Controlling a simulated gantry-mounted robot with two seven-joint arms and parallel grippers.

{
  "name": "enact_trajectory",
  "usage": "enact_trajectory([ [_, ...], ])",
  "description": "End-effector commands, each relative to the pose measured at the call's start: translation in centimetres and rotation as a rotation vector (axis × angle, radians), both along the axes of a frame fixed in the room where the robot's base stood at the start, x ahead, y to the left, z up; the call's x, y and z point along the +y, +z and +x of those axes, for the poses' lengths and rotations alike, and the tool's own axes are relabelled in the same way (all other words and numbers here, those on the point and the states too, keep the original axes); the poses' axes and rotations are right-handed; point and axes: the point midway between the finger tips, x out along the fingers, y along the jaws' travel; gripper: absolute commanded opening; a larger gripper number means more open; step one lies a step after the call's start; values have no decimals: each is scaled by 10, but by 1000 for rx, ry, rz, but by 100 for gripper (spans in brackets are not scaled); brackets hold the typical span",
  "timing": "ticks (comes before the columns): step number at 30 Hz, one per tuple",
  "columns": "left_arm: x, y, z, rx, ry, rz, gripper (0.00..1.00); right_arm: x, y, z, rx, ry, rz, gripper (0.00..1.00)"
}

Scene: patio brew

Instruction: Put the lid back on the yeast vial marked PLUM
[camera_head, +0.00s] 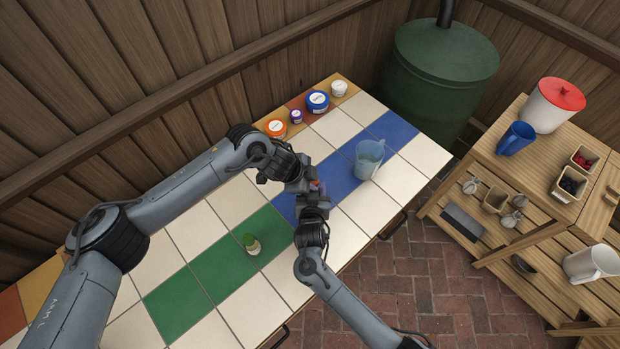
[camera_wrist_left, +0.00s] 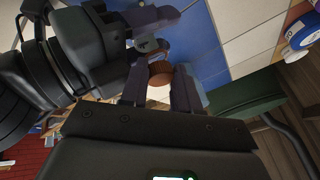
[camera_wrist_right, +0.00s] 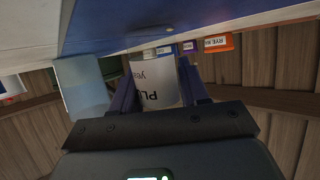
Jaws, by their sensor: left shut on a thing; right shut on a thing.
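My right gripper (camera_wrist_right: 156,92) is shut on a pale vial (camera_wrist_right: 152,85). Its label shows "PL" and part of a second word; the rest is cut off. My left gripper (camera_wrist_left: 160,88) is shut on a small round orange-brown lid (camera_wrist_left: 160,72). In the head view my left gripper (camera_head: 311,187) and right gripper (camera_head: 315,199) meet over the blue tiles, with a small orange patch between them. The fingers hide most of the vial there. I cannot tell whether lid and vial touch.
A clear bluish jug (camera_head: 369,160) stands right of the grippers. Orange (camera_head: 275,128), purple (camera_head: 296,117), blue (camera_head: 318,103) and white (camera_head: 339,89) tubs line the back. White tiles at the front are clear.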

Motion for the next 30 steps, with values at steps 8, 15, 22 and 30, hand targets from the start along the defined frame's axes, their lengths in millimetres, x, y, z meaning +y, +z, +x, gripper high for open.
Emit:
enact_trajectory([
  [8, 5, -16, -7, 26, -1, 21, 0, 6, 13, 5, -30, 8, 11, 0],
  [15, 5, -19, -6, 54, -4, 24, 0, 6, 13, 5, -30, 8, 11, 0],
  [22, 5, -23, -5, 80, -4, 25, 0, 7, 13, 5, -30, 9, 11, 0],
  [30, 4, -26, -4, 111, -4, 25, 0, 8, 13, 5, -30, 11, 12, 0],
])
